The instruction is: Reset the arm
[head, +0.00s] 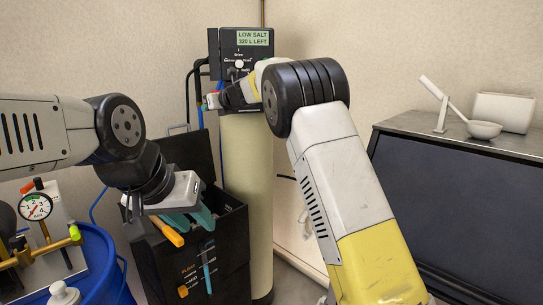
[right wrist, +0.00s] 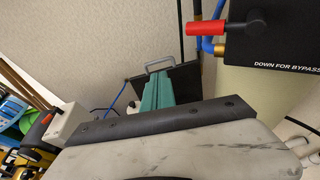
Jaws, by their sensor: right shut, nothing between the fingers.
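My right arm reaches up from the lower right in the head view. Its wrist is in front of the black control head (head: 248,62) on the tall cream tank (head: 247,160). My right gripper (right wrist: 153,92) shows teal fingers shut together with nothing between them. A red-handled lever (right wrist: 207,29) beside the control head is apart from them, to their upper right in the right wrist view. My left gripper (head: 191,219) points down over the open black tool case (head: 222,250). Its teal fingers look apart, and I see nothing held between them.
An orange tool handle (head: 166,231) sticks up from the case, close to the left gripper. A blue container (head: 100,265) and a pressure gauge (head: 35,207) stand at the left. A dark cabinet (head: 455,205) at the right carries a white scoop (head: 484,129) and a white box (head: 503,110).

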